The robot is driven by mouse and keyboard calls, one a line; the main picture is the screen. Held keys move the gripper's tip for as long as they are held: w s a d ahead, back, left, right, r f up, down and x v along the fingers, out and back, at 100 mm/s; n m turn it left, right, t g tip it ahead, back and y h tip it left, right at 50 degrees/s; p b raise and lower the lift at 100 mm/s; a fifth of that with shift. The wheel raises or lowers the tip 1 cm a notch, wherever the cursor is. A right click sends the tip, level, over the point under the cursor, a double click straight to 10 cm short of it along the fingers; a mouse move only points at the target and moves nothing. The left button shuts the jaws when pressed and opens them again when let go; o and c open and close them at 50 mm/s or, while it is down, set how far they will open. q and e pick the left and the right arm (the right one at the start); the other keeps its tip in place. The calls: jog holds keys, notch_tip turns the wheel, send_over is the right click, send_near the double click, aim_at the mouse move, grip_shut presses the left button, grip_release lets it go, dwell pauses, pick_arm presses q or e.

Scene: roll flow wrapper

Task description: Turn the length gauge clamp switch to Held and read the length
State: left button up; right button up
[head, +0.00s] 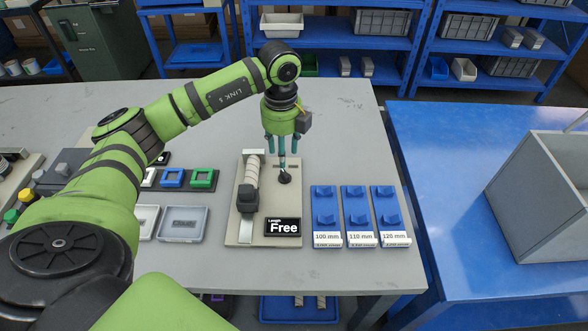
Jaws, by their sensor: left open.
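The length gauge (236,222) is a beige plate on the grey table, with a wrapped white roll (246,172) lying along its left side in a dark holder. Its display (283,227) reads "Length" and "Free"; no number shows. The clamp switch (285,178) is a small black knob on the plate above the display. My left gripper (283,166) points down directly over the switch, with its teal fingers open around or just above the knob; I cannot tell if they touch it. My right gripper is not in view.
Blue holders labelled 100 mm (327,213), 110 mm (357,213) and 120 mm (390,213) stand right of the gauge. Trays (183,224) and small coloured frames (203,178) lie to its left. A blue table (450,180) with a grey bin (540,200) is at right.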

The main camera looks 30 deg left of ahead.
aim_at(283, 174)
pick_arm(q)
jog(key=shift+s+f+p, duration=0.3)
jog(key=shift+s+f, duration=0.1)
jog(key=shift+f, duration=0.1)
notch_tip(283, 174, down, 3)
jog(key=shift+w+r+p, duration=0.1)
jog(key=shift+p, duration=0.2)
notch_tip(283, 174, down, 3)
jog(key=shift+f, duration=0.15)
jog(key=shift+c, duration=0.4)
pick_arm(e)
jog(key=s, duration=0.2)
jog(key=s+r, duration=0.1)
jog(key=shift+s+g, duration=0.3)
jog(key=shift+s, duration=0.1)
pick_arm(q)
jog(key=c, duration=0.7)
grip_shut()
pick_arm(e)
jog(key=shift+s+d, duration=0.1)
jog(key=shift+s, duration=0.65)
